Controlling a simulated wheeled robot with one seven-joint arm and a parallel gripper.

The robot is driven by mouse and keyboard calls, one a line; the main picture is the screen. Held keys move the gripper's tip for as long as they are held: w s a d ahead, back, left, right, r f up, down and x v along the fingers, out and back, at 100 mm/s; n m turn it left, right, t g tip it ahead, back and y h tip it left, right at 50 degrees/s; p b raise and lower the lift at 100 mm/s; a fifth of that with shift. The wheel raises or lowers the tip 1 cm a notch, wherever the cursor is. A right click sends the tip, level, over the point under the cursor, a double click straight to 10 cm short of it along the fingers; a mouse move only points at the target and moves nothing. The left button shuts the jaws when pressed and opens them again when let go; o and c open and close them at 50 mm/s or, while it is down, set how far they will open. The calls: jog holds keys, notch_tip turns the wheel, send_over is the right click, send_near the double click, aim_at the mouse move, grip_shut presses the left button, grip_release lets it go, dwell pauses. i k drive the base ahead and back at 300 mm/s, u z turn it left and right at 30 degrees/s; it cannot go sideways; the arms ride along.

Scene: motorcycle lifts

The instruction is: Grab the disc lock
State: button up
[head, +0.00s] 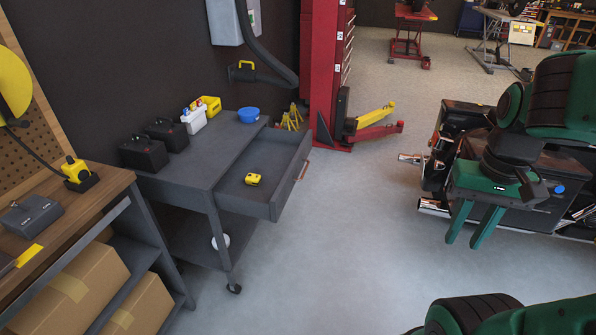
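A small yellow object with dark marks, which looks like the disc lock (253,179), lies inside the pulled-out drawer (290,188) of a dark grey cart. It sits toward the drawer's left part, near the cart body. My gripper (465,241) hangs at the right of the picture with its two green fingers pointing down and apart. It is open, with nothing visible between the fingers. It is far to the right of the cart, well apart from the yellow object, with open floor between them.
The cart top (205,160) holds black boxes (144,154), a blue bowl (248,115), a white bottle (193,120) and a yellow container (207,105). A wooden workbench (70,215) stands at left. A red lift post (322,70) stands behind the cart. The middle floor is clear.

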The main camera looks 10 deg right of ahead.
aim_at(251, 179)
jog(key=z, duration=0.1)
jog(key=i, duration=1)
jog(key=u, duration=0.1)
